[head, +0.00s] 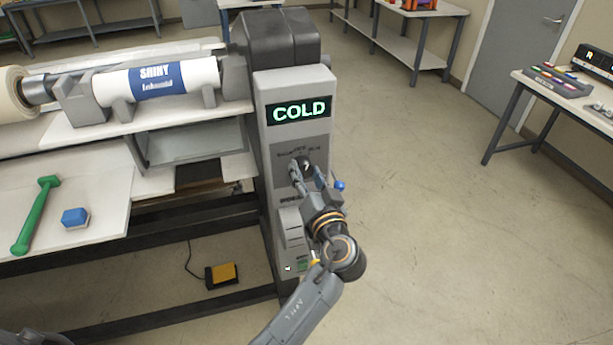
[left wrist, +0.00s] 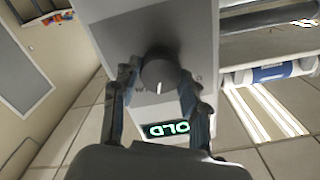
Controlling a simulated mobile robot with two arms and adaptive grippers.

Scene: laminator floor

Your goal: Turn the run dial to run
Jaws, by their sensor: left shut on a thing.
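The run dial (head: 306,163) is a dark round knob on the grey front panel of the laminator, below a display (head: 299,111) that reads COLD in green. In the left wrist view the dial (left wrist: 160,69) shows large between my fingers, its white pointer line aimed toward the display (left wrist: 167,129), which appears upside down there. My left gripper (head: 307,174) is shut on the dial, one finger on each side; its fingers also show in the left wrist view (left wrist: 160,85). The small lettering around the dial is partly hidden and too small to read. My right gripper is out of view.
A printed roll (head: 158,82), a green tool (head: 36,215) and a blue block (head: 75,217) are on the machine at left. A yellow pedal (head: 222,274) lies below. The floor at right is clear.

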